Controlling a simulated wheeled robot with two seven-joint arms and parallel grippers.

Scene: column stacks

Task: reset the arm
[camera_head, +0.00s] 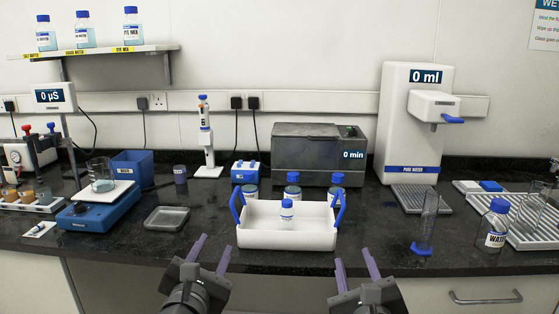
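My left gripper (209,257) is in the lower middle of the head view, in front of the bench edge, with its two purple fingers apart and nothing between them. My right gripper (357,267) is to its right, also with two purple fingers apart and empty. Both point forward toward the bench, short of the white tray. The lower parts of both arms are cut off by the bottom of the picture.
A graduated cylinder (425,226) and a water bottle (495,228) stand right. A grey dish (166,219) and blue stirrer (98,213) stand left.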

